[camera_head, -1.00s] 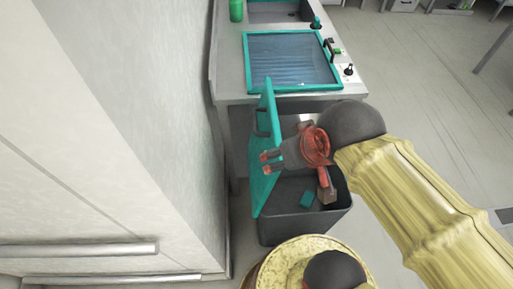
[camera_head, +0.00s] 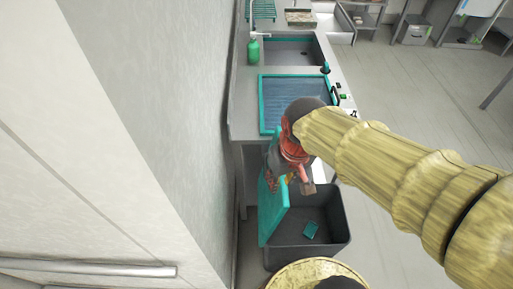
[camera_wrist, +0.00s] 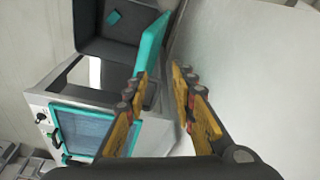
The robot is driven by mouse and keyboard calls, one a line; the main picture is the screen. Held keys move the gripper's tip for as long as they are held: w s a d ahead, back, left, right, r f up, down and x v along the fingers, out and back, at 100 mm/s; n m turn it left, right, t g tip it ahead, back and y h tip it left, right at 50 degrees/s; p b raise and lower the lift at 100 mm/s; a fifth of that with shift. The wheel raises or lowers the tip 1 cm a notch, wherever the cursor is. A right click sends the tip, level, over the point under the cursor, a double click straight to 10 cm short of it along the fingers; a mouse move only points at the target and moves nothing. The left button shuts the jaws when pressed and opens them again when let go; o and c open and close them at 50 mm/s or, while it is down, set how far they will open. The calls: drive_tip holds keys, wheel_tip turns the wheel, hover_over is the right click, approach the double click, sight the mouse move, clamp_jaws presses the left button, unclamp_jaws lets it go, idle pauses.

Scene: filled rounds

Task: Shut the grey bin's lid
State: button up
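The grey bin (camera_head: 345,233) stands on the floor at the near end of the counter; it also shows at the top of the wrist view (camera_wrist: 96,47). Its teal lid (camera_head: 268,218) stands up, roughly upright, along the bin's left side, so the bin is open. In the wrist view the lid (camera_wrist: 153,45) is edge-on, beyond my fingers. My gripper (camera_head: 272,184) is at the lid's far upper part, partly hiding it. The fingers (camera_wrist: 160,76) are apart with nothing clearly held between them; whether one touches the lid I cannot tell.
A small teal item (camera_head: 310,229) lies inside the bin. A pale wall (camera_head: 190,130) runs close along the left of the lid. The counter (camera_head: 242,118) with a teal-framed panel (camera_head: 262,105) and a green bottle (camera_head: 253,50) is beyond. Open floor lies right.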

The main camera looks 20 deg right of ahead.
drive_tip(key=w+a+n+p, duration=0.1)
drive_tip(key=w+p, duration=0.1)
drive_tip(key=p, duration=0.1)
drive_tip(key=w+a+r+n+g+p, duration=0.1)
drive_tip(key=w+n+p, duration=0.1)
drive_tip(key=w+p, duration=0.1)
drive_tip(key=w+r+n+g+p, duration=0.1)
drive_tip(key=w+p, duration=0.1)
drive_tip(key=p, duration=0.1)
drive_tip(key=shift+w+a+r+n+p, duration=0.1)
drive_tip(key=shift+w+a+n+p, duration=0.2)
drive_tip(key=shift+a+n+p, duration=0.1)
clamp_jaws()
drive_tip(key=w+a+f+n+y+p, duration=0.1)
drive_tip(key=w+a+f+n+p, duration=0.1)
drive_tip(key=w+n, duration=0.65)
wheel_tip(320, 180, down, 11)
drive_tip(key=s+d, duration=0.1)
drive_tip(key=d, duration=0.1)
drive_tip(key=shift+s+d+n, duration=0.15)
drive_tip(key=shift+n, duration=0.3)
